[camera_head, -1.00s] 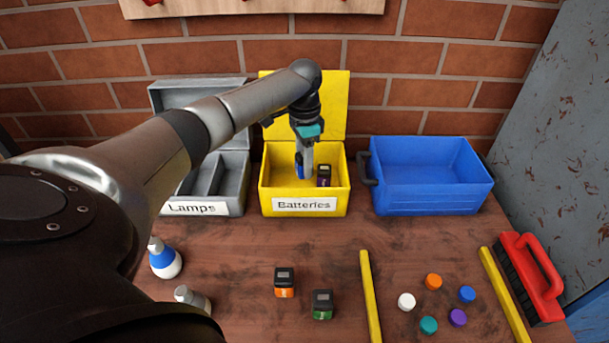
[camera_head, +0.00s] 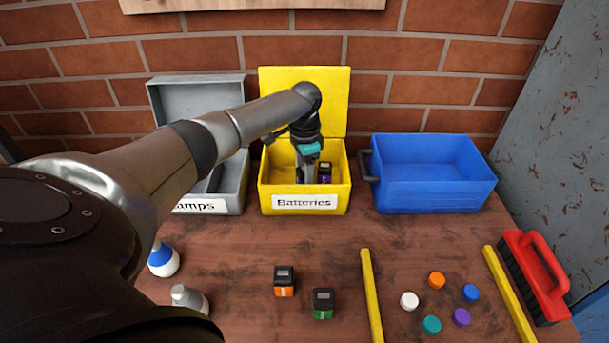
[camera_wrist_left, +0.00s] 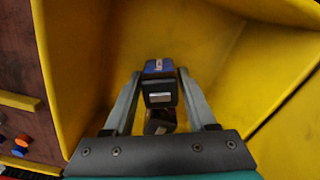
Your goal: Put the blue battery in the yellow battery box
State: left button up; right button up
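The yellow battery box (camera_head: 275,195), labelled "Batteries", stands open at the back middle. My left gripper (camera_head: 306,176) reaches down inside it. In the left wrist view, the left gripper (camera_wrist_left: 159,74) has its fingers on both sides of the blue battery (camera_wrist_left: 158,67), which has a dark cap; it seems gripped at the fingertips. In the head view the fingers mostly hide this battery. A dark-capped purple battery (camera_head: 325,172) stands in the box just right of the gripper; its dark top shows in the wrist view (camera_wrist_left: 158,122). My right gripper is not in view.
A grey lamp box (camera_head: 225,204) stands left and a blue crate (camera_head: 430,196) right. An orange battery (camera_head: 284,282), a green battery (camera_head: 323,303), bulbs (camera_head: 163,260), several caps (camera_head: 436,280), yellow strips (camera_head: 371,295) and a red brush (camera_head: 540,270) lie in front.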

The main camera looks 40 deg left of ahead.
pick_arm(q)
jog(key=shift+o, duration=1.2)
jog(key=shift+r, duration=0.15)
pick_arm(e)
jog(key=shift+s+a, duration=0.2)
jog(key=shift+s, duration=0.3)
pick_arm(q)
notch_tip(320, 180, up, 11)
jog(key=p, duration=0.3)
jog(key=shift+r, duration=0.2)
jog(key=shift+r+p, duration=0.3)
jog(key=shift+r, duration=0.05)
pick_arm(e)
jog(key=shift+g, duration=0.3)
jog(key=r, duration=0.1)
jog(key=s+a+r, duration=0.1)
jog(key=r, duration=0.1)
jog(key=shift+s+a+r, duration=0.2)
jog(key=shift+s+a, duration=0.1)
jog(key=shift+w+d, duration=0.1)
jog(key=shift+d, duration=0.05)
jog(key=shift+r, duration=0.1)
